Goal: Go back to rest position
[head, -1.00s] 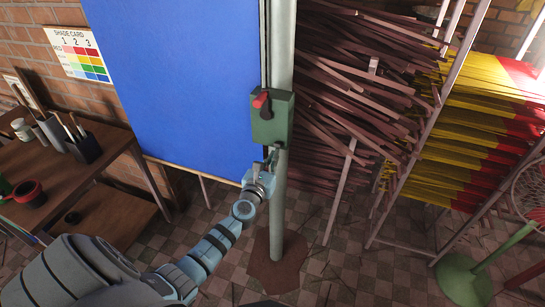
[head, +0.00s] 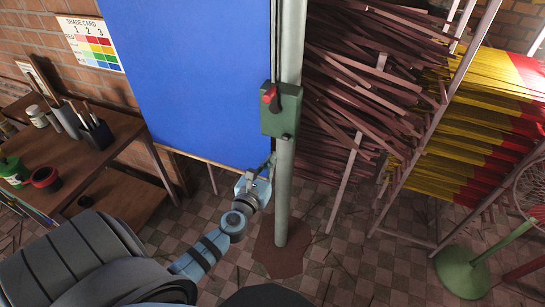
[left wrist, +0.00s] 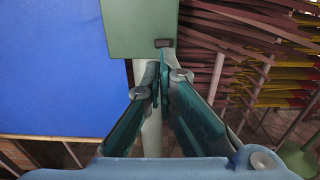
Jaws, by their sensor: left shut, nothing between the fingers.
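My left gripper (head: 271,160) is shut and empty in the head view. I see nothing between the fingers. Whether the fingertips touch the pole or the box is hard to tell. My right gripper is in neither view.
A wooden table (head: 50,160) with jars and a brush holder (head: 98,134) stands at the left. A blue panel (head: 195,80) is behind the pole. Racks of brown sticks (head: 365,90) and yellow-red sticks (head: 480,120) fill the right. A green stand (head: 463,270) is at lower right. Tiled floor (head: 350,265) is open ahead.

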